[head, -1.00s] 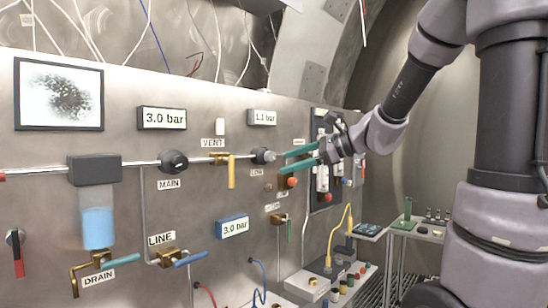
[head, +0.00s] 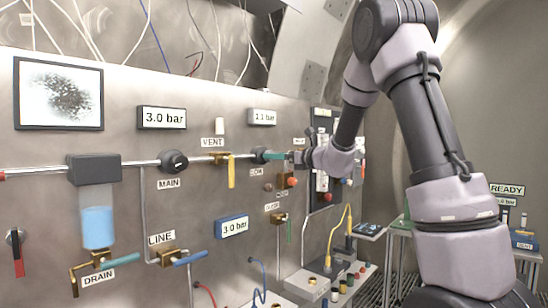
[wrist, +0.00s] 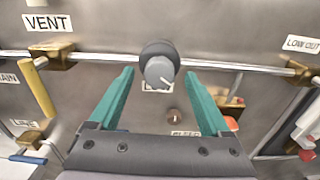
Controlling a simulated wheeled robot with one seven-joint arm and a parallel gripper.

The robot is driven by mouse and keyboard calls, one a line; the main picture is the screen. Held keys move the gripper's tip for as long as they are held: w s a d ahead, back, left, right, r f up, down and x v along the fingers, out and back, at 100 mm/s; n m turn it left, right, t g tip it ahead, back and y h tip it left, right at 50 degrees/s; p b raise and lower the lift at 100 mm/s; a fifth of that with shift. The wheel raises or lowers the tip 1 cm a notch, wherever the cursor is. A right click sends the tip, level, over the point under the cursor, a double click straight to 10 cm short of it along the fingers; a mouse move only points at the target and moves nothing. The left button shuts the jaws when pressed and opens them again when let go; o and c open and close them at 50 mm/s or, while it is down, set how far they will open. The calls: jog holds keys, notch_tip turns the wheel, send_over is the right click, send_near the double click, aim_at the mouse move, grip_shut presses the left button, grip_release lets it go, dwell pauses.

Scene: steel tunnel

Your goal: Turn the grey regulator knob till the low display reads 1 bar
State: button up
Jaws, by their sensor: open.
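The grey regulator knob (head: 258,156) labelled LOW sticks out from the pipe on the steel panel. In the wrist view the knob (wrist: 159,71) is centred at the gap between my fingertips, with its white pointer mark aimed to the lower right. My gripper (head: 275,156) is open, its teal fingers pointing at the knob; in the wrist view the gripper (wrist: 159,77) shows room on both sides of the knob. How far the tips reach along it I cannot tell. The low display (head: 263,117) above the knob reads 1.1 bar.
A yellow VENT lever (head: 231,171) hangs left of the knob, and the MAIN knob (head: 173,161) is further left. A main display (head: 162,118) reads 3.0 bar, as does a blue-framed one (head: 232,226). A red button (head: 292,182) lies below right of my gripper.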

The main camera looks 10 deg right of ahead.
jog(key=shift+x, duration=0.9)
grip_shut()
jog(key=shift+n, duration=0.8)
grip_release()
